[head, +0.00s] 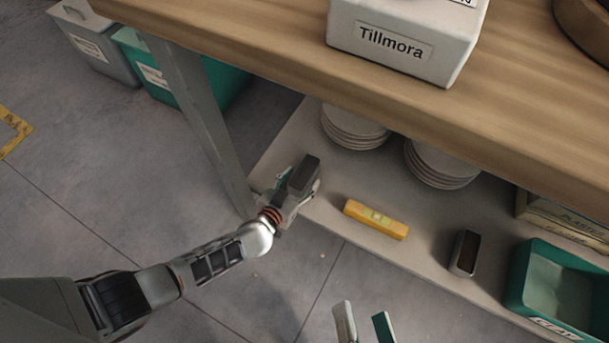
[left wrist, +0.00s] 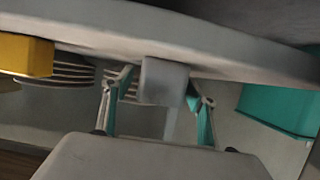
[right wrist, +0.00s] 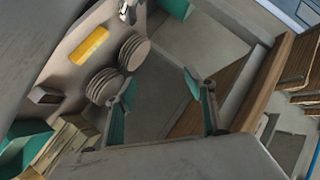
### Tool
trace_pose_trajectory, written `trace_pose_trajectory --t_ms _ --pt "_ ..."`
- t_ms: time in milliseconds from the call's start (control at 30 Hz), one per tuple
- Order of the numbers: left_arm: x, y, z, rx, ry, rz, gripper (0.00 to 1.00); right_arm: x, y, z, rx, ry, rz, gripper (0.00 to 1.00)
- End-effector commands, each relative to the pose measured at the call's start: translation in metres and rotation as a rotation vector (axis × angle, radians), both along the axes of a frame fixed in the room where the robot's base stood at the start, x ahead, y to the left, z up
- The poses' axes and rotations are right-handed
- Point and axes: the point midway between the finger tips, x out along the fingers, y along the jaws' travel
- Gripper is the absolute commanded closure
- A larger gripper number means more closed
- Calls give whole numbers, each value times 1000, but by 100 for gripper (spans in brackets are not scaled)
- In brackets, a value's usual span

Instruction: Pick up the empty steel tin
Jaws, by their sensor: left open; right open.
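A grey steel tin (head: 304,173) with a dark, seemingly empty inside stands at the left end of the lower shelf (head: 330,178). My left gripper (head: 296,188) is open at this tin. In the left wrist view the tin (left wrist: 163,82) shows between the two spread fingers; I cannot tell whether they touch it. A second steel tin (head: 465,252) with a brown inside stands further right on the shelf and also shows in the right wrist view (right wrist: 45,96). My right gripper (head: 364,322) is open and empty, well away from both tins.
A yellow spirit level (head: 375,219) lies between the tins. Two plate stacks (head: 353,127) (head: 440,163) stand behind it. A teal bin (head: 555,285) is at right. The wooden worktop (head: 270,62) overhangs the shelf, and a table leg (head: 205,125) stands left of my left gripper.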

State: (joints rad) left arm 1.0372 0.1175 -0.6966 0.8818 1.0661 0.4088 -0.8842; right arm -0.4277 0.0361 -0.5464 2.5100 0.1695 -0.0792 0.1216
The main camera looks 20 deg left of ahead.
Motion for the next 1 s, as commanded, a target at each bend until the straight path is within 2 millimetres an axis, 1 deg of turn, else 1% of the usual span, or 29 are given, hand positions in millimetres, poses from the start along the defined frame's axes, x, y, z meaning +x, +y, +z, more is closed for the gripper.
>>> trace_pose_trajectory --t_ms 33,67,100,167,200,533,667,800,867,1000 --pt "0 0 0 0 0 0 42 0 0 0 -1 -1 0 46" --pt "0 0 0 0 0 0 50 0 0 0 -1 -1 0 46" --pt "0 0 0 0 0 0 61 0 0 0 -1 0 0 46" --pt "0 0 0 0 0 0 76 0 0 0 -2 -1 1 46" --pt "0 0 0 0 0 0 86 0 0 0 -2 -1 1 46" --pt "0 0 1 -1 0 0 87 0 0 1 -4 -3 2 46" --pt "1 0 6 -1 -2 0 87 2 -1 4 -23 -14 9 46" --pt "4 0 20 -1 -8 1 87 5 -5 8 -85 -39 37 46" --pt "5 0 30 -2 -11 1 87 4 -12 5 -159 -51 75 46" --pt "10 0 63 -3 -22 2 87 12 -30 13 -341 -110 141 46"
